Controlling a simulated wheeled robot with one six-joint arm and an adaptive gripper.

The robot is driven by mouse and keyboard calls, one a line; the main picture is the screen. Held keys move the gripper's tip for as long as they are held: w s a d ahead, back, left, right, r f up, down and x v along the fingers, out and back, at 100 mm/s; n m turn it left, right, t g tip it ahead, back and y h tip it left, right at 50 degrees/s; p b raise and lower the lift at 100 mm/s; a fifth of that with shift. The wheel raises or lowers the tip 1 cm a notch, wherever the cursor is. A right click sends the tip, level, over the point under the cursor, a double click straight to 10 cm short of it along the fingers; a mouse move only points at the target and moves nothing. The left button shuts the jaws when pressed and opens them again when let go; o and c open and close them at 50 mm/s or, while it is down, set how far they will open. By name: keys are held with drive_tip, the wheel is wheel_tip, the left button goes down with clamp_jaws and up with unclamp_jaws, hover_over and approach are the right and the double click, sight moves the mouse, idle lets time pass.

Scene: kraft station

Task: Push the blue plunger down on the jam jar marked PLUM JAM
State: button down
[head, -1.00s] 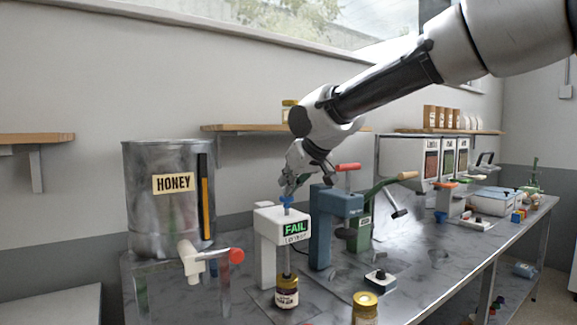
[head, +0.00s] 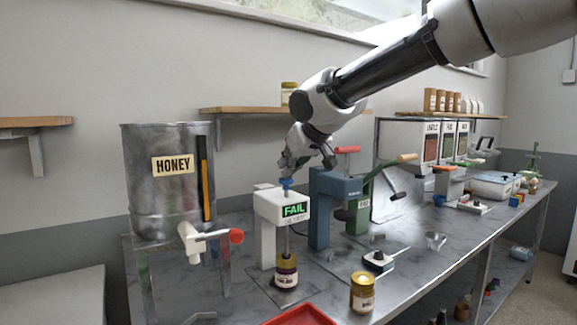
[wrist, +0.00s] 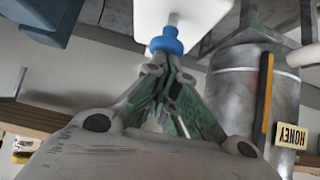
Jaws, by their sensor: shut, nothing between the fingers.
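The blue plunger (head: 287,183) sticks up from the top of a white tester (head: 268,212) whose green display reads FAIL. A jar with a purple label and gold lid (head: 286,271) stands under the tester's rod; its label is too small to read. My gripper (head: 288,168) is shut and empty, pointing down just over the plunger. In the wrist view the shut fingertips (wrist: 165,62) are at the blue plunger (wrist: 166,42), touching or nearly touching it; I cannot tell which.
A blue press (head: 322,205) and a green press (head: 358,212) stand close on the right. The steel HONEY tank (head: 150,205) with its red-handled tap is on the left. A gold-lidded jar (head: 362,292) and red tray (head: 300,316) are in front.

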drive_tip(key=shift+s+d+f, duration=0.1)
drive_tip(key=shift+s+f, duration=0.1)
drive_tip(key=shift+f, duration=0.85)
drive_tip(key=s+d+r, duration=0.2)
drive_tip(key=s+r, duration=0.1)
drive_tip(key=r, duration=0.3)
drive_tip(key=s+d+r, duration=0.2)
drive_tip(key=s+r, duration=0.1)
drive_tip(key=r, duration=0.4)
drive_tip(key=s+d+f+g+h, duration=0.1)
drive_tip(key=s+d+f+g, duration=0.15)
drive_tip(key=f, duration=0.55)
drive_tip(key=s+d+f+m+h, duration=0.1)
drive_tip(key=s+d+f, duration=0.4)
drive_tip(key=d, duration=0.5)
drive_tip(key=s+d+f+m+g+h, duration=0.1)
drive_tip(key=s+d+f+m+h, duration=0.1)
drive_tip(key=s+d+f, duration=0.3)
drive_tip(key=s+d+f+m+h, duration=0.1)
drive_tip(key=s+d+f+m, duration=0.2)
drive_tip(key=s+d, duration=0.8)
drive_tip(key=shift+d+f+m, duration=0.4)
drive_tip(key=shift+d+f, duration=0.95)
drive_tip(key=shift+d, duration=0.6)
